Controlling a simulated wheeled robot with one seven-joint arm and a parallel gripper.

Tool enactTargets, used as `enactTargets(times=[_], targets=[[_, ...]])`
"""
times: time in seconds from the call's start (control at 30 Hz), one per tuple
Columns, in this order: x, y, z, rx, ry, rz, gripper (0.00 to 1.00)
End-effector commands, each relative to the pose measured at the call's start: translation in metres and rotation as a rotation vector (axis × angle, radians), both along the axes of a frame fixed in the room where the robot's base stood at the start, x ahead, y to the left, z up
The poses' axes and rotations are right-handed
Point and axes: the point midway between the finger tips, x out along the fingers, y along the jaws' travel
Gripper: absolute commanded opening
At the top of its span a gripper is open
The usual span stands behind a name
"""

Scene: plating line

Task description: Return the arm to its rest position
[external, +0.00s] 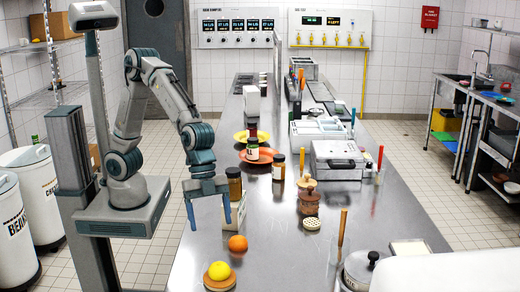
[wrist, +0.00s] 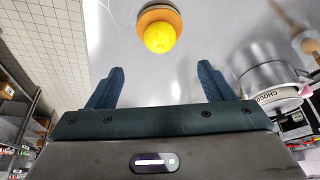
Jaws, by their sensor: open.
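My gripper (external: 209,215) is open and empty, its fingers pointing down over the left edge of the metal counter (external: 285,255). In the wrist view, my gripper (wrist: 160,88) has its two fingers spread wide with nothing between them. A yellow lemon-like fruit (wrist: 160,37) on a round orange-brown dish (wrist: 172,16) lies beyond the fingertips there. In the external view, the same yellow fruit (external: 219,270) sits at the counter's front left, nearer the camera than my gripper. My arm is bent, raised from its base at the left.
Beside the gripper stand a small white card (external: 239,211) and a brown jar (external: 234,182). A metal pot (external: 360,268) is at the front right. The aisle (external: 423,190) right of the counter is clear.

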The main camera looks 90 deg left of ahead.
Motion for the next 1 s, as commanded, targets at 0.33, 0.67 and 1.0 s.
enactTargets(times=[0.33,0.67,1.0], targets=[[0.001,0.004,0.001,0.004,-0.003,0.01,0.75],[0.007,0.132,0.038,0.089,-0.031,0.36,0.75],[-0.045,0.282,0.057,0.112,0.004,0.806,0.75]])
